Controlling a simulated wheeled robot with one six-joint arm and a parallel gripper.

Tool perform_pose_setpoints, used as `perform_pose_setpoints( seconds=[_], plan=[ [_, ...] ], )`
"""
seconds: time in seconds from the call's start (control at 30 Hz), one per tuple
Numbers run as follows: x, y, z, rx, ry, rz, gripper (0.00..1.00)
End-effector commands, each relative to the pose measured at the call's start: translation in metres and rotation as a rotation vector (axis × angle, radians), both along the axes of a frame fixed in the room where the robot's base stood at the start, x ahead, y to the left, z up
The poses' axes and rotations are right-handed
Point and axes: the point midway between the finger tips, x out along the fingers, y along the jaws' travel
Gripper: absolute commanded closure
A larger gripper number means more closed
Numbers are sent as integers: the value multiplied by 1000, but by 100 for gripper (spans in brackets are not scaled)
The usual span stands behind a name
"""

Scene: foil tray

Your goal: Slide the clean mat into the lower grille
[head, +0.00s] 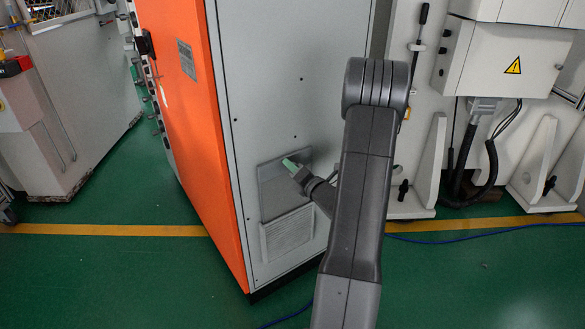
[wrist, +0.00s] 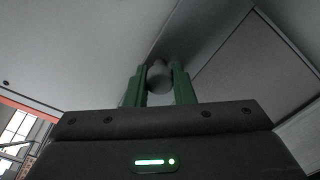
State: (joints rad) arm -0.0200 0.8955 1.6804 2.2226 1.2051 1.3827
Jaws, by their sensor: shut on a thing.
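The lower grille (head: 288,236) is a pale louvred panel low on the grey cabinet face. Directly above it is a darker grey square area (head: 268,190); I cannot tell whether it is a recess or a plate. My gripper (head: 290,164), with green fingers, is at the top of this square. In the wrist view the fingers (wrist: 159,82) are shut on a rounded grey knob (wrist: 159,77), close to a grey surface. A framed square edge shows to its right. I cannot make out the clean mat in either view.
The cabinet's orange side (head: 187,110) is to the left of the face. White machine brackets (head: 425,175) stand to the right. Green floor (head: 120,275) with a yellow line is open at the front left. A blue cable (head: 470,234) lies on the floor at right.

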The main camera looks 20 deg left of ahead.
Motion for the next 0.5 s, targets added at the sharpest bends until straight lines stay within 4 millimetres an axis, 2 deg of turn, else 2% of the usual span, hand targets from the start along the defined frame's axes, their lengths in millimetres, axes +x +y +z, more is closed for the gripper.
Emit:
perform_pose_setpoints(
  seconds=[0.1, 0.5],
  plan=[
    [0, 0, -12, 0, 0, 0, 100],
    [0, 0, -40, 0, 0, 0, 100]
  ],
)
